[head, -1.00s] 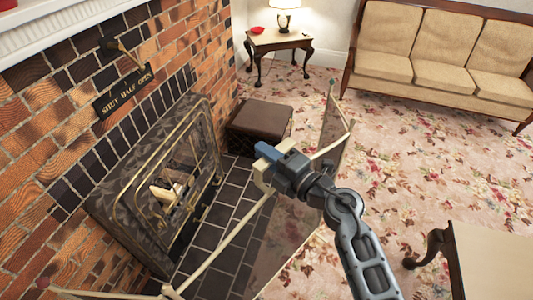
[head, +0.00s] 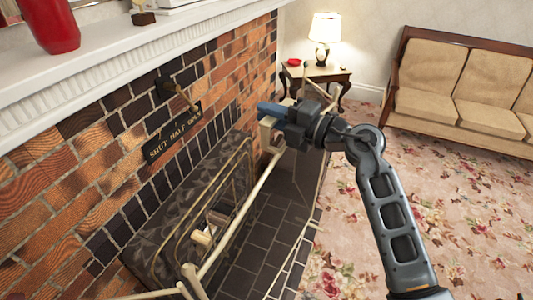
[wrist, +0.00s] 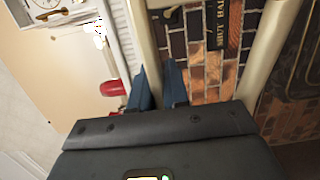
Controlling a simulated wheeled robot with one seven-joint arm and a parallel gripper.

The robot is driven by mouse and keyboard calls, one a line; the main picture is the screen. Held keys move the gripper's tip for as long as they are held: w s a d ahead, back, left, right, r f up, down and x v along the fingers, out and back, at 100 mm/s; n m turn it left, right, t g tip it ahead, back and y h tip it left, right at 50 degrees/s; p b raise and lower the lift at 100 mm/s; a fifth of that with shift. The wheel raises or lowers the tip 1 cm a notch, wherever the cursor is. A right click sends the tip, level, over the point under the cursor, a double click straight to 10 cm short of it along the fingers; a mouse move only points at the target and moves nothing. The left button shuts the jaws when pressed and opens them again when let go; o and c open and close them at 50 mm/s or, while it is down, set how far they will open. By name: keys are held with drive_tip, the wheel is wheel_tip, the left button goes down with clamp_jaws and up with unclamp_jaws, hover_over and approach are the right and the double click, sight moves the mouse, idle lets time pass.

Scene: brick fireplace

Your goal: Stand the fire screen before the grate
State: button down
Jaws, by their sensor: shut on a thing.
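The fire screen (head: 244,210) has a cream frame, with a rail running from my gripper down to the lower left of the head view. My gripper (head: 268,112) has blue fingertips and is shut on the top of this frame, holding the screen up in front of the fireplace. The grate (head: 165,238) is a dark patterned iron front with brass rails and pale logs, at lower left behind the rail. In the wrist view, the blue fingers (wrist: 158,88) are close together, with a cream frame bar (wrist: 268,50) to their right. The screen's feet are hidden or out of view.
A brick wall with a white mantel (head: 110,75) stands at left, carrying a red vase (head: 50,22). A dark tiled hearth (head: 262,235) lies below. A side table with a lamp (head: 325,35) and a tan sofa (head: 465,75) stand behind. Flowered carpet is open at right.

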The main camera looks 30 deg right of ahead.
drive_tip(key=d+r+n+g+y, duration=0.15)
drive_tip(key=d+r, duration=0.35)
drive_tip(key=r, duration=0.8)
drive_tip(key=shift+r+x, duration=0.5)
drive_tip(key=shift+x, duration=9.65)
wheel_tip(320, 180, down, 35)
drive_tip(key=b, duration=1.4)
drive_tip(key=shift+y, duration=0.35)
drive_tip(key=shift+s, duration=0.1)
